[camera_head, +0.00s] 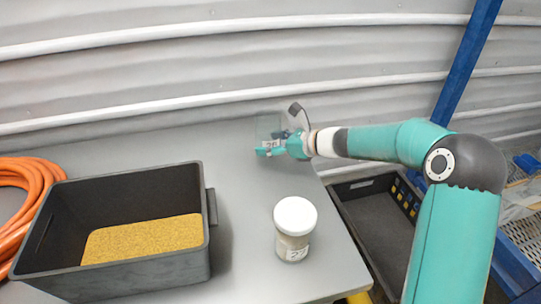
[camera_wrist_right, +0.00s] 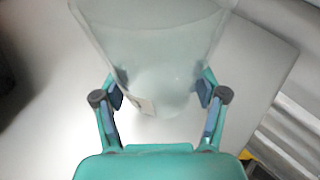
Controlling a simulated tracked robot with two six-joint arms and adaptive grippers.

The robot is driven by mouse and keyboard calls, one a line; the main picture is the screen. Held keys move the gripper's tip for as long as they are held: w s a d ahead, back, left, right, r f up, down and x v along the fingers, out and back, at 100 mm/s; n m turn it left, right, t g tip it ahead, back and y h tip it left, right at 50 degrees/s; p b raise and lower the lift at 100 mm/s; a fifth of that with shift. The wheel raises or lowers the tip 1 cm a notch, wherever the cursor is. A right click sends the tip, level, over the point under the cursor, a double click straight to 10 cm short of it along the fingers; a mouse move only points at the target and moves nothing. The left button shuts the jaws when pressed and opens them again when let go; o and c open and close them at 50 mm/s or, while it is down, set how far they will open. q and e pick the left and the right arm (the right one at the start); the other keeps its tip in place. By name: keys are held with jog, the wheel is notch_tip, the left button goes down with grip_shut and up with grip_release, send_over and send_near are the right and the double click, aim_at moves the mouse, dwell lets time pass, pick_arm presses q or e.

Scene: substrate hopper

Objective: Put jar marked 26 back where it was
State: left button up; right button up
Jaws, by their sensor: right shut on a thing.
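My right gripper (camera_head: 278,148) is shut on a clear, open-topped glass jar (camera_head: 268,126) at the back right of the grey table. In the right wrist view the glass jar (camera_wrist_right: 165,50) sits between the two fingers (camera_wrist_right: 160,95) and looks empty. It bears a small white label, too small to read surely as 26. I cannot tell whether its base touches the table. A second jar (camera_head: 294,246) with a white lid stands upright near the table's right edge; its label seems to begin with 2. My left gripper is not in view.
A black bin (camera_head: 207,238) with yellow granules stands at the table's left front. An orange hose (camera_head: 30,172) lies coiled beside it. The grey table (camera_head: 238,200) is clear between bin and jars. A dark crate (camera_head: 375,235) sits lower, beyond the table's right edge; a corrugated wall is behind.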

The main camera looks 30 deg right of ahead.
aim_at(271, 161)
notch_tip(271, 161, down, 4)
jog(key=shift+r, duration=0.1)
jog(key=o, duration=1.5)
